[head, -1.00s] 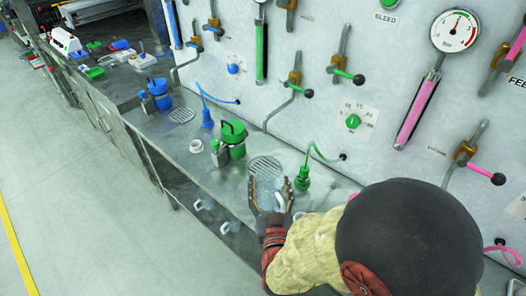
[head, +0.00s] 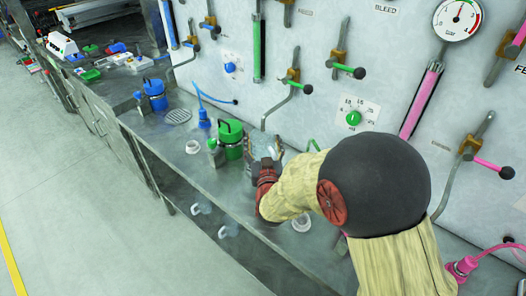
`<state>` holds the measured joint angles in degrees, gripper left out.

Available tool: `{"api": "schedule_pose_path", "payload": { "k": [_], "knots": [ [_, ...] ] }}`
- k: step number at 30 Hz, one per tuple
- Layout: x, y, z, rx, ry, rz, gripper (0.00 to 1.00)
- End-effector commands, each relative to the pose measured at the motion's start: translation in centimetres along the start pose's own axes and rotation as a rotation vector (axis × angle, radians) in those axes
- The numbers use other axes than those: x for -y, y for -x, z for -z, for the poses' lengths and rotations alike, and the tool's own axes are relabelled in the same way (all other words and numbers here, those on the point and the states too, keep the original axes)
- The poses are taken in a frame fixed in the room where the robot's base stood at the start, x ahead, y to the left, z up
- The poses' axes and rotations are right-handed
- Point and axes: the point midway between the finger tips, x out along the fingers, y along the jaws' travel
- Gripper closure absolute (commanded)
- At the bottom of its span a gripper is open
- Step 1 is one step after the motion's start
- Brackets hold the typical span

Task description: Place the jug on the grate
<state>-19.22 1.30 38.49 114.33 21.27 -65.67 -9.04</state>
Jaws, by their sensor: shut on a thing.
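My gripper (head: 265,160) is shut on a clear jug (head: 267,146), just right of the green canister on the steel bench. The jug is see-through and mostly covered by the fingers, so its tilt and whether it touches the bench cannot be told. The grate beside the green canister is hidden behind my gripper and the jug. A second round grate (head: 178,117) shows farther left, near the blue canister, with nothing on it.
The green canister (head: 230,141) stands close left of my gripper, and the blue canister (head: 155,95) farther left. A white ring (head: 301,222) lies on the bench near my arm. Valve levers and a green knob (head: 353,118) project from the wall panel behind.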

Motion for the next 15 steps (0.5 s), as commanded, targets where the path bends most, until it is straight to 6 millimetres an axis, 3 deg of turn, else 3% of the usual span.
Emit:
{"api": "schedule_pose_path", "payload": {
  "k": [7,15],
  "knots": [
    [0.0,0.1,-3.4,0.003,0.001,0.000,0.74],
    [0.0,0.1,-3.4,0.001,0.000,0.000,0.74]
  ]
}}
